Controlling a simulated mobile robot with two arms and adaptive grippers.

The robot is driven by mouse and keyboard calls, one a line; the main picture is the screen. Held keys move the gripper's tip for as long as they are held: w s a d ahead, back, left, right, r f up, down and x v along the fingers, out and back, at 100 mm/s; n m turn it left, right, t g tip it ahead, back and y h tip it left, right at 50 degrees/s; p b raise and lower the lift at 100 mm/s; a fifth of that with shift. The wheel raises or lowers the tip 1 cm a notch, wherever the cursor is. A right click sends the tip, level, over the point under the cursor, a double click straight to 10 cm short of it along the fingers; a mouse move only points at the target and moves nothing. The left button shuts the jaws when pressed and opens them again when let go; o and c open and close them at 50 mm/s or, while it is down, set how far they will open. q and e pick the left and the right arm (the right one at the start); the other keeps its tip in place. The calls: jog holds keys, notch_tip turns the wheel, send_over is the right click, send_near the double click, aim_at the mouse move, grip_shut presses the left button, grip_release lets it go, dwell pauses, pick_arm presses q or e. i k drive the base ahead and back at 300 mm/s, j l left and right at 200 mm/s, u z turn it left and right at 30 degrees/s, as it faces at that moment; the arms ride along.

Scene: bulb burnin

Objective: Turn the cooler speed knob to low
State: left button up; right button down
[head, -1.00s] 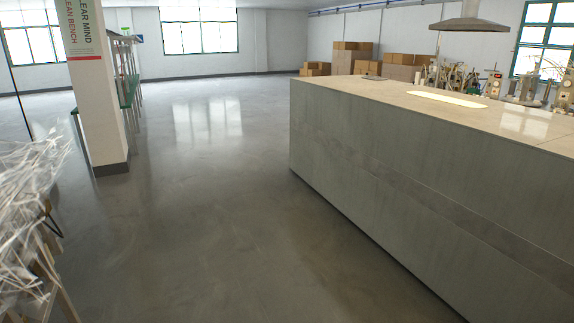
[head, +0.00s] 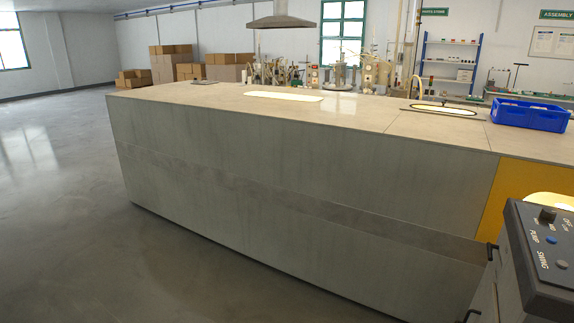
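The cooler (head: 538,270) stands at the right edge of the head view, partly cut off by the frame. Its dark sloping top panel carries a black knob (head: 547,214) near the back, with lettering beside it that I cannot fully read. A blue button (head: 551,240) marked PUMP and another button (head: 562,265) marked SWING sit below the knob. I cannot tell the knob's setting. Neither of my grippers is in view.
A long grey counter (head: 290,180) with a pale top crosses the middle. A blue crate (head: 529,114) stands on its right end. Cardboard boxes (head: 172,64) are stacked behind. Open floor (head: 60,220) lies to the left.

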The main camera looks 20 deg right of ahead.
aim_at(546, 213)
jog(key=i+z, duration=0.15)
jog(key=z, duration=0.3)
jog(key=i+z, duration=0.2)
jog(key=z, duration=0.25)
jog(key=i+j+z, duration=0.1)
jog(key=z, duration=0.35)
jog(key=i+j+z, duration=0.15)
jog(key=z, duration=0.3)
jog(key=i+j+z, duration=0.1)
jog(key=j+z, duration=0.15)
jog(key=z, duration=0.2)
jog(key=j+z, duration=0.25)
jog(key=z, duration=0.2)
